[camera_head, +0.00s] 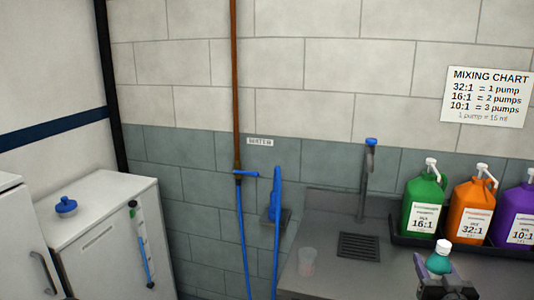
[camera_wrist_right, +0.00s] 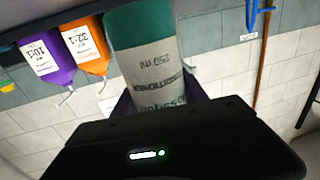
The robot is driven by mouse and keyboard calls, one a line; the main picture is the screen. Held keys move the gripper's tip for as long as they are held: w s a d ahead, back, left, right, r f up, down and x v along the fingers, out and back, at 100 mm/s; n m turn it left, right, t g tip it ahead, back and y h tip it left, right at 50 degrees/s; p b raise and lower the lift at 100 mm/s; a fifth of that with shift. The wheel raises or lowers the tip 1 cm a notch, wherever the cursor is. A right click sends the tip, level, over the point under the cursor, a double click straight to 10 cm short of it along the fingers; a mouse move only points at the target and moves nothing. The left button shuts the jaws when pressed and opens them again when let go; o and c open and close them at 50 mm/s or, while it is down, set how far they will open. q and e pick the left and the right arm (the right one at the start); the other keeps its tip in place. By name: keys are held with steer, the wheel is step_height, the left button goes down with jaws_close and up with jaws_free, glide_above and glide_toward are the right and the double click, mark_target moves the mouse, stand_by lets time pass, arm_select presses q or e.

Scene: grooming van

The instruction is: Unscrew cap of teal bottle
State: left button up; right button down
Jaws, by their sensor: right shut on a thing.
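The teal bottle (camera_head: 438,264) stands about upright in the jaws of my right gripper (camera_head: 442,283), at the lower right of the head view. Its white cap (camera_head: 443,246) sits on top. In the wrist view, the bottle (camera_wrist_right: 142,28) shows a teal part and a white label with "250 ml" on it; its cap is not visible there. My right gripper is shut around the bottle's body. My left gripper is in neither view.
Green (camera_head: 424,200), orange (camera_head: 472,208) and purple (camera_head: 521,212) pump jugs stand in a dark tray behind the bottle. A clear cup (camera_head: 307,261) stands on the grey counter (camera_head: 327,204), near a drain grate (camera_head: 358,246) and a tap (camera_head: 367,180). A white cabinet (camera_head: 110,205) is at left.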

steer(key=shift+s+d+r+h, duration=0.1)
steer(key=shift+d+r+h, duration=0.2)
steer(key=shift+d+r, duration=0.05)
steer(key=shift+w+a+f+m+h, duration=0.15)
steer(key=shift+w+a+f+m, duration=0.1)
steer(key=shift+f, duration=0.2)
steer(key=shift+w+a+f+m+h, duration=0.15)
steer(key=shift+w+a+f, duration=0.1)
steer(key=shift+f, duration=0.15)
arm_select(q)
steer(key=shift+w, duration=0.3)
arm_select(e)
steer(key=w+a+f+n+y, duration=0.1)
steer(key=a+f, duration=0.3)
steer(key=a, duration=0.7)
steer(key=w+a+f+n+y, duration=0.1)
steer(key=a+f, duration=0.4)
steer(key=a, duration=0.7)
steer(key=n+y, duration=0.1)
steer(key=y, duration=0.1)
steer(key=shift+w+f+y, duration=0.15)
steer(key=shift+y, duration=0.15)
steer(key=shift+a, duration=0.1)
